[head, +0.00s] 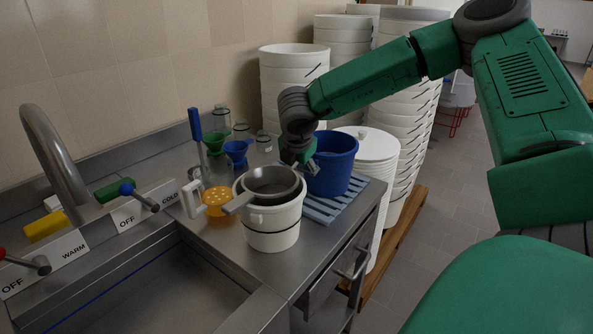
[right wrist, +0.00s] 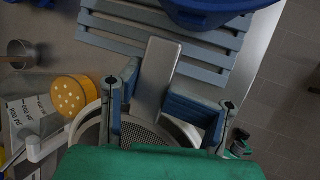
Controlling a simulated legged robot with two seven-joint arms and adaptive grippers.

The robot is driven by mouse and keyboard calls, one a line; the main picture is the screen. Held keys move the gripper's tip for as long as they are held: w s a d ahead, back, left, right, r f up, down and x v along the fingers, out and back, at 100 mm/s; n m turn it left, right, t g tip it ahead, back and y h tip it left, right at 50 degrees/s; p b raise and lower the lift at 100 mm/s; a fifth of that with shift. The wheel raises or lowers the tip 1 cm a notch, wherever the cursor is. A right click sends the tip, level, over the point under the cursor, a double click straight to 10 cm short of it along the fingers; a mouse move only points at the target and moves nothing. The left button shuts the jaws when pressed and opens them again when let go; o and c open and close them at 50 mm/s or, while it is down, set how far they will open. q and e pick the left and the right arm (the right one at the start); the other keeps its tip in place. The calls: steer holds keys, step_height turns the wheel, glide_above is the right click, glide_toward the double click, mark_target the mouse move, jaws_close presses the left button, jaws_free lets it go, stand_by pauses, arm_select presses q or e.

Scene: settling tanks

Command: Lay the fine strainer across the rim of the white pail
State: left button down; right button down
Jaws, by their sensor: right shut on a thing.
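The fine strainer (head: 272,180) is a round grey metal bowl with a flat tab. It is over the mouth of the white pail (head: 271,240), with a tab reaching past the pail's left side. I cannot tell whether it touches the rim. My right gripper (head: 299,160) is at the strainer's far right side. In the right wrist view the right gripper (right wrist: 163,95) has its blue-padded fingers on either side of the strainer's flat grey tab (right wrist: 155,70), shut on it; the mesh (right wrist: 150,134) shows below, partly hidden by my green wrist. My left gripper is not in view.
A blue bucket (head: 332,165) on a slatted blue-grey rack (head: 335,205) stands close on the right. An orange perforated-top cup (head: 216,199) and blue and green funnels (head: 236,150) stand to the left. The sink (head: 185,285) is in front; stacked white pails (head: 293,90) are behind.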

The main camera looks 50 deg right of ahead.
steer(key=shift+s+a+f, duration=0.1)
steer(key=shift+f, duration=0.25)
steer(key=shift+s+a, duration=0.1)
steer(key=c, duration=0.9)
jaws_free()
steer(key=shift+a, duration=0.1)
steer(key=shift+o, duration=1)
steer(key=shift+f, duration=0.1)
steer(key=shift+w, duration=0.2)
steer(key=shift+s+r, duration=0.15)
steer(key=shift+r, duration=0.15)
steer(key=v, duration=1.1)
steer(key=shift+a+r, duration=0.1)
steer(key=shift+r, duration=0.2)
